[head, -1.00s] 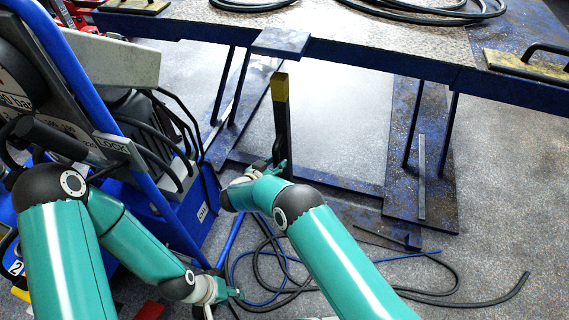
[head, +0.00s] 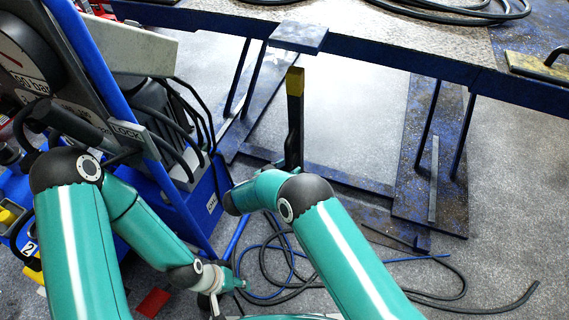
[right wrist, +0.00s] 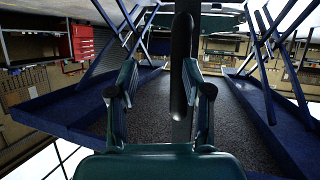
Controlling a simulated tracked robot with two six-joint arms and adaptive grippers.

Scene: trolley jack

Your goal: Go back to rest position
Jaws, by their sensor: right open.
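My left arm comes down at the left of the head view. Its gripper (head: 232,285) is small and partly seen above the floor, and its jaw state is unclear. My right arm reaches in from the bottom, its forearm bent left in front of an upright black lever with a yellow top (head: 294,85). The right gripper is hidden behind that forearm in the head view. In the right wrist view my right gripper (right wrist: 162,95) is open. A dark upright bar (right wrist: 181,65) shows between its fingers, and I cannot tell whether they touch it.
A blue bench (head: 395,62) with hoses on top stands at the back. A blue machine (head: 190,200) with a LOCK label stands close by my left arm. Loose hoses (head: 450,292) lie on the floor. Grey floor at the right is free.

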